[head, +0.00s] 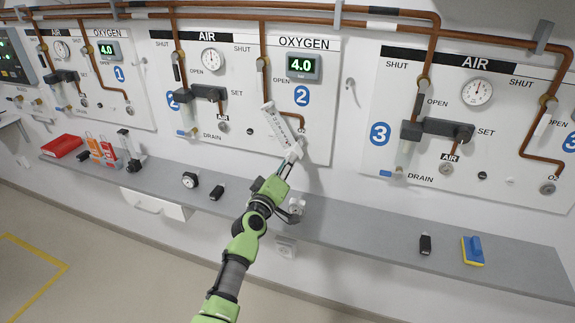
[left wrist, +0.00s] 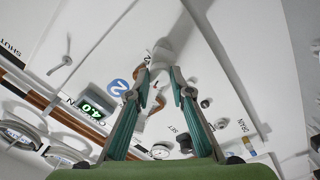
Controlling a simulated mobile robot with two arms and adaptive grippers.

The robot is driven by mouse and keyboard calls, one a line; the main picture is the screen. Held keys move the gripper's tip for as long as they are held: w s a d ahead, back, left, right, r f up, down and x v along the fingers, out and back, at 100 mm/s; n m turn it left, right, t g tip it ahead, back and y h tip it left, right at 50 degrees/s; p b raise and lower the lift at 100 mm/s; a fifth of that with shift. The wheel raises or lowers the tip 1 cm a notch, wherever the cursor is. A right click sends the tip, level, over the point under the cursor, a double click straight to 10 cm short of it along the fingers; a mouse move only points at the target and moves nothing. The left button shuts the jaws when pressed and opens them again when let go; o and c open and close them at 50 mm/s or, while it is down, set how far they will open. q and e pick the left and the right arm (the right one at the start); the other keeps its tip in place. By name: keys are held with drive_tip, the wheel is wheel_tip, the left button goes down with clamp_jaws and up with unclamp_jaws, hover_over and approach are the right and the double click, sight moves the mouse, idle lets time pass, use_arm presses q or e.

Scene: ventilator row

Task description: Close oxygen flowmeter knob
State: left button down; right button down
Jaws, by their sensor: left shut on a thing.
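The oxygen flowmeter (head: 277,124) is a clear, scaled tube on panel 2, hanging tilted below the copper pipe. Its pale knob (head: 294,152) is at the lower end. My left gripper (head: 286,166) reaches up from below and is shut on the knob. The oxygen display (head: 302,66) above reads 4.0. My right gripper is not in view.
A grey shelf (head: 345,228) runs below the panels. It carries a red tray (head: 62,146), a round gauge (head: 189,180), a black item (head: 216,192), another black item (head: 425,244) and a blue-yellow block (head: 473,250). A small white item (head: 296,206) is beside my left arm.

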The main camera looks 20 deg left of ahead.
use_arm(q)
drive_tip(key=shift+n, duration=0.9)
drive_tip(key=c, duration=1.8)
unclamp_jaws()
drive_tip(key=s, duration=1.2)
drive_tip(key=shift+a+f, duration=0.25)
drive_tip(key=shift+f, duration=0.05)
